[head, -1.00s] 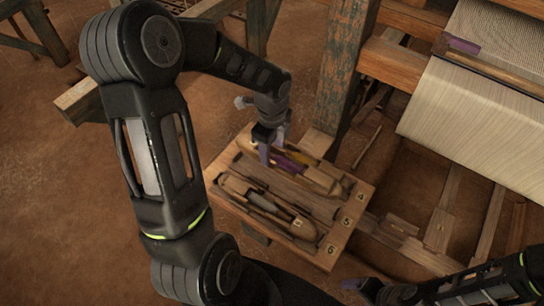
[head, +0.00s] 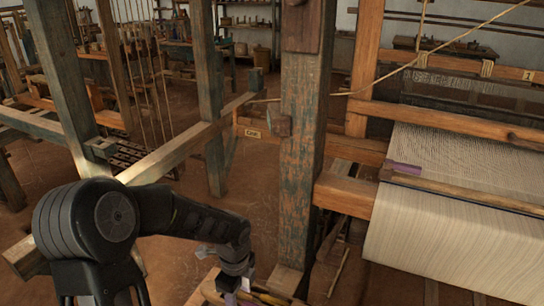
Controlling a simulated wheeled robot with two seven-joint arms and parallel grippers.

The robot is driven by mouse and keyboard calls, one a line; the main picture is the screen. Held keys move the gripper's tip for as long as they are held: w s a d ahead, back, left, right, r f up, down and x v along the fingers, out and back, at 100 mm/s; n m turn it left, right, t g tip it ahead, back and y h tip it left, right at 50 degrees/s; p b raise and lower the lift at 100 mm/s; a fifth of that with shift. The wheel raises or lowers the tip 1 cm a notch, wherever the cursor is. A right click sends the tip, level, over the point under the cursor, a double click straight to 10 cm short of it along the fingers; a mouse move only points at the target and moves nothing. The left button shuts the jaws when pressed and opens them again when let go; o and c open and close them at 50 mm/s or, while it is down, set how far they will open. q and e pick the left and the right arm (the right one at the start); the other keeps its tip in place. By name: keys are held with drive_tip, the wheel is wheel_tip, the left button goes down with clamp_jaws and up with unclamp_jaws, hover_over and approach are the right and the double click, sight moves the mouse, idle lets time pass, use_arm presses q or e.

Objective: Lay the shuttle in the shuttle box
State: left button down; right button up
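My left gripper (head: 238,290) points down at the bottom edge of the head view, over the far end of the wooden tray (head: 206,290). The picture's edge cuts off its lower part, so I cannot tell whether its fingers hold anything. A small yellowish strip (head: 273,298) shows just right of the fingers, perhaps part of a shuttle in the tray. The rest of the tray and its shuttles are out of view. I cannot make out a shuttle box for certain. My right gripper is not in view.
A thick worn loom post (head: 301,150) stands just right of my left gripper. The loom's pale cloth (head: 440,235), with a purple band (head: 404,168), lies to the right. A cross beam labelled 1 (head: 505,70) runs behind it.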

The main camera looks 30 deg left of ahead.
use_arm(q)
drive_tip(key=w+d+r+n, duration=0.3)
drive_tip(key=d+r, duration=0.3)
drive_tip(key=w+d+r+n, duration=0.3)
drive_tip(key=d+r+n, duration=0.1)
drive_tip(key=d+r, duration=0.2)
drive_tip(key=shift+r, duration=0.5)
